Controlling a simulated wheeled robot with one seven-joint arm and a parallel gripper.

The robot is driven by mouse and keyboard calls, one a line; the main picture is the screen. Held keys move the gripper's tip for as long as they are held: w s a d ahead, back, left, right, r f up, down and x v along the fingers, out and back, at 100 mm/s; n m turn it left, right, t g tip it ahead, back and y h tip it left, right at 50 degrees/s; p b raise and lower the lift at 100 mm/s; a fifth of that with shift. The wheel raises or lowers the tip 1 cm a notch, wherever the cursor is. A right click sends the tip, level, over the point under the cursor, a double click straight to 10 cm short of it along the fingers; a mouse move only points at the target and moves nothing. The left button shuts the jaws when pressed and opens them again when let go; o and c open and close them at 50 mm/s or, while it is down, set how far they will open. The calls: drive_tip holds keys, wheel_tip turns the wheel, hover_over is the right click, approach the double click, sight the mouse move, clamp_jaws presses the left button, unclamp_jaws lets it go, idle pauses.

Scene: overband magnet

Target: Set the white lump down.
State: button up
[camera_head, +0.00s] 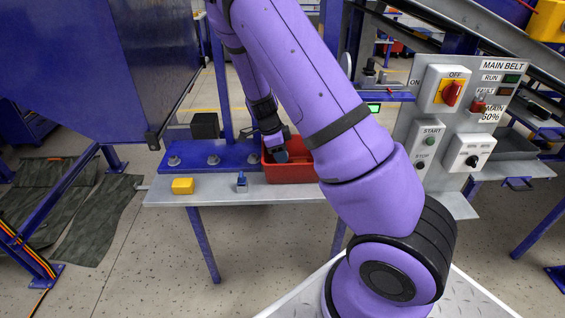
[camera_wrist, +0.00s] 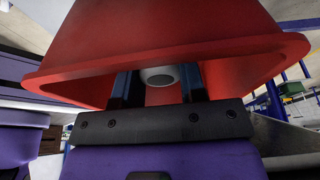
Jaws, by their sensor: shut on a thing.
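The white lump (camera_wrist: 158,75) shows in the wrist view as a pale, rounded end between my two fingers. My gripper (camera_wrist: 158,90) is shut on it, with the fingers reaching under the rim of a red bin (camera_wrist: 180,40). In the head view my gripper (camera_head: 279,155) points down into the left part of the red bin (camera_head: 292,174), which stands on the grey bench. The lump is hidden there by the gripper and the bin wall. I cannot tell whether it touches the bin floor.
A yellow block (camera_head: 183,186) and a small blue-topped item (camera_head: 242,182) stand on the bench (camera_head: 215,195) left of the bin. A control panel (camera_head: 430,140) rises at the right. The bench front between the small items is clear.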

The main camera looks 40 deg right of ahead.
drive_tip(key=shift+f, duration=1.85)
drive_tip(key=shift+f, duration=0.1)
drive_tip(key=o, duration=0.9)
drive_tip(key=shift+f, duration=0.1)
